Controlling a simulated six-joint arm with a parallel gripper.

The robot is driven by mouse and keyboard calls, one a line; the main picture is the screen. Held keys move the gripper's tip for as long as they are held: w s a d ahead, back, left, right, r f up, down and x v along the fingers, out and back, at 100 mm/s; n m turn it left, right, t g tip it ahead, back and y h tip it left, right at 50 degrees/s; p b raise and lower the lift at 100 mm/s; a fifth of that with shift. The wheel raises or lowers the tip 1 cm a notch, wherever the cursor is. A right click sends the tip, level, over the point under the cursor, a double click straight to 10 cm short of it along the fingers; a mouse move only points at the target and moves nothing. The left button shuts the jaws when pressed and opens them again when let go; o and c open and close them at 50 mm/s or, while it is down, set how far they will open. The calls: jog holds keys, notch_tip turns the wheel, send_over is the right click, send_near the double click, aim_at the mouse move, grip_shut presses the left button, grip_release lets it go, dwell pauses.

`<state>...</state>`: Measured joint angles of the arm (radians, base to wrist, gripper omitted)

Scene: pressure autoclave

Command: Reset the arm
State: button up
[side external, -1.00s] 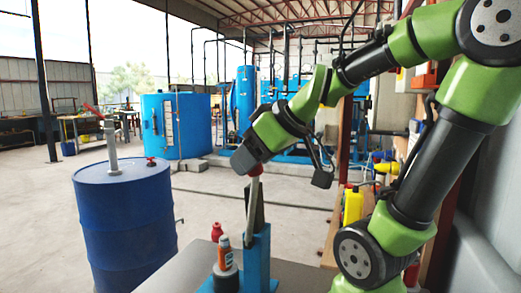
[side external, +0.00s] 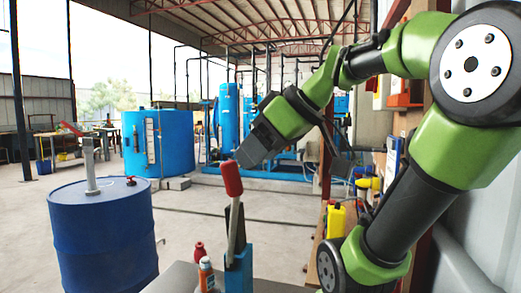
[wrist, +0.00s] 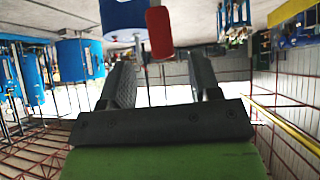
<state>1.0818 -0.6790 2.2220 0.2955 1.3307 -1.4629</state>
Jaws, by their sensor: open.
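My gripper (side external: 250,158) is at the end of the green and black arm, just above and to the right of a red-handled lever (side external: 232,180). The lever stands nearly upright on a blue base (side external: 240,268) at the table's edge. In the wrist view my gripper (wrist: 160,70) has its two fingers apart with nothing between them. The red handle (wrist: 159,33) shows just beyond the fingertips, and I see it apart from them there.
A blue drum (side external: 102,240) with a pipe on top stands at the left. A bottle with an orange cap (side external: 206,275) and a red-topped item (side external: 199,250) are beside the lever base. Blue tanks (side external: 158,143) stand behind. The floor between is open.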

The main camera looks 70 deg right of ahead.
dwell(0.3)
jog(key=a+f+m+g+y, duration=0.1)
jog(key=a+f+m+y, duration=0.1)
jog(key=a+f, duration=0.5)
jog(key=shift+a+g+y, duration=0.4)
jog(key=shift+a+y, duration=0.5)
jog(key=shift+a, duration=0.65)
